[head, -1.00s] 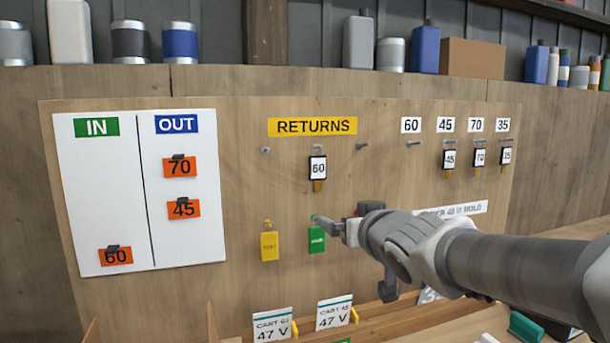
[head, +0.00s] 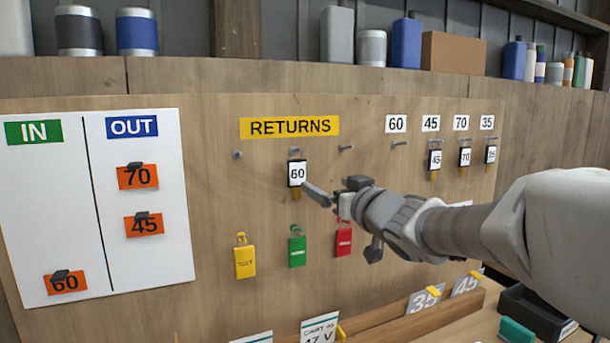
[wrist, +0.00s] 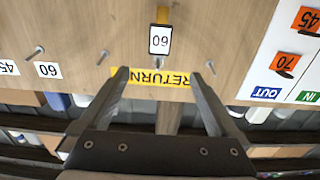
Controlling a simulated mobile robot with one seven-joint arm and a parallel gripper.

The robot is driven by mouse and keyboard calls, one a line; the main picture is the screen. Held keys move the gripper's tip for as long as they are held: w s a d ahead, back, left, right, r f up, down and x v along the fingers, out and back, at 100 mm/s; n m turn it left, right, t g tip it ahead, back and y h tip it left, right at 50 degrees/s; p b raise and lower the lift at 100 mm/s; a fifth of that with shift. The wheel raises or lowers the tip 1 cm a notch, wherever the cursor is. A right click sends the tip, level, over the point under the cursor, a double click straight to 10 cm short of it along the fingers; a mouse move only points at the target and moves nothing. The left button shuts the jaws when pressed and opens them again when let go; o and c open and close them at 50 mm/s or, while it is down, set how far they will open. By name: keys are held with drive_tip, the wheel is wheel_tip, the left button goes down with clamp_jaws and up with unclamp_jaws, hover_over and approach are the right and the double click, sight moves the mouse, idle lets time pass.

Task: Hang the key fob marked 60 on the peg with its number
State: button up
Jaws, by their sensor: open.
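The key fob marked 60 (head: 297,174) hangs on the middle peg below the yellow RETURNS sign (head: 289,127). The fob also shows in the wrist view (wrist: 160,39), where the picture is upside down. The bare peg under the white 60 label (head: 399,143) is to the right, and it also shows in the wrist view (wrist: 35,53). My gripper (head: 318,194) is just right of and below the fob in the head view. In the wrist view its fingers (wrist: 163,72) are apart, with the fob beyond the tips and between their lines. Nothing is between the fingers.
Fobs hang under the 45 (head: 434,160), 70 (head: 465,157) and 35 (head: 490,155) labels. Yellow (head: 245,262), green (head: 297,251) and red (head: 343,242) tags hang below RETURNS. An IN/OUT board (head: 98,240) is at left. Bare pegs flank the 60 fob.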

sight(298, 166)
drive_tip(key=p+x, duration=0.2)
drive_tip(key=x, duration=1.3)
drive_tip(key=shift+w, duration=0.2)
clamp_jaws()
drive_tip(key=shift+r, duration=0.1)
drive_tip(key=shift+r+p, duration=0.3)
drive_tip(key=shift+p, duration=0.15)
drive_tip(key=shift+s, duration=0.1)
idle(0.4)
drive_tip(key=v, duration=0.2)
drive_tip(key=r+v, duration=0.1)
drive_tip(key=v, duration=0.1)
drive_tip(key=shift+s+d, duration=0.15)
drive_tip(key=shift+s, duration=0.1)
idle(0.4)
